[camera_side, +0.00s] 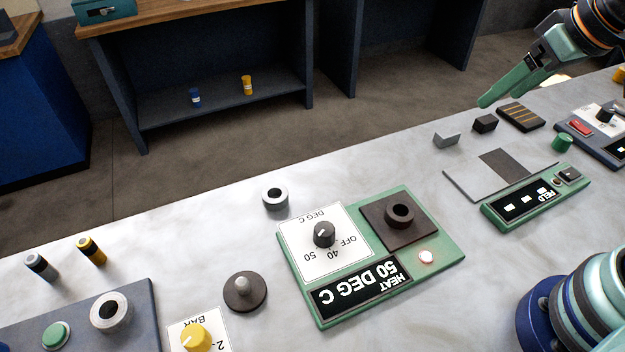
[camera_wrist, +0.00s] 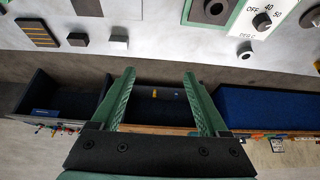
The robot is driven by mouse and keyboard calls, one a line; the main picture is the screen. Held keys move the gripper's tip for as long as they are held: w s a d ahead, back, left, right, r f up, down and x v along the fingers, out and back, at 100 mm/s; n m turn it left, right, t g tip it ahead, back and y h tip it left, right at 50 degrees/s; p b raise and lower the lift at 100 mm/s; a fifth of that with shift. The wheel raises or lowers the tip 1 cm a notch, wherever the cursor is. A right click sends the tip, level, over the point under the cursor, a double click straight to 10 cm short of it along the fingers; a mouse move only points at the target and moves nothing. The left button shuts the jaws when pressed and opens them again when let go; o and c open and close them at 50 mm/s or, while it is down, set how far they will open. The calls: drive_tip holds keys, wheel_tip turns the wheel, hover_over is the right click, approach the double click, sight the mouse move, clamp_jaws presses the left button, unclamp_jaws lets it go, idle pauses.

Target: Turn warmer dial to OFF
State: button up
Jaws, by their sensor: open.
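The warmer (camera_side: 288,272) is a green-framed unit on the bench in the side view. Its black dial (camera_side: 324,234) sits on a white plate marked OFF, 40 and 50. The dial also shows at the upper right of the wrist view (camera_wrist: 262,20). The display (camera_side: 360,286) reads HEAT 50 DEG C; the dial's pointer is too small to read surely. My gripper (camera_side: 485,102) is at the upper right of the side view, well away from the dial. In the wrist view its green fingers (camera_wrist: 158,74) are apart and empty.
On the warmer are a dark block with a round socket (camera_side: 399,212) and a lit white button (camera_side: 426,257). A grey ring (camera_side: 275,198) and a dark knobbed disc (camera_side: 244,291) stand close by. A green FIELD unit (camera_side: 535,197) is to the right. Bare bench lies between them.

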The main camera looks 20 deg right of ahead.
drive_tip(key=w+a+g, duration=0.2)
drive_tip(key=w+a, duration=0.2)
drive_tip(key=a, duration=0.4)
drive_tip(key=g, duration=0.4)
approach(324, 229)
drive_tip(key=shift+n, duration=0.4)
wheel_tip(324, 229, down, 10)
drive_tip(key=shift+s+r, duration=0.1)
drive_tip(key=shift+r, duration=0.1)
clamp_jaws()
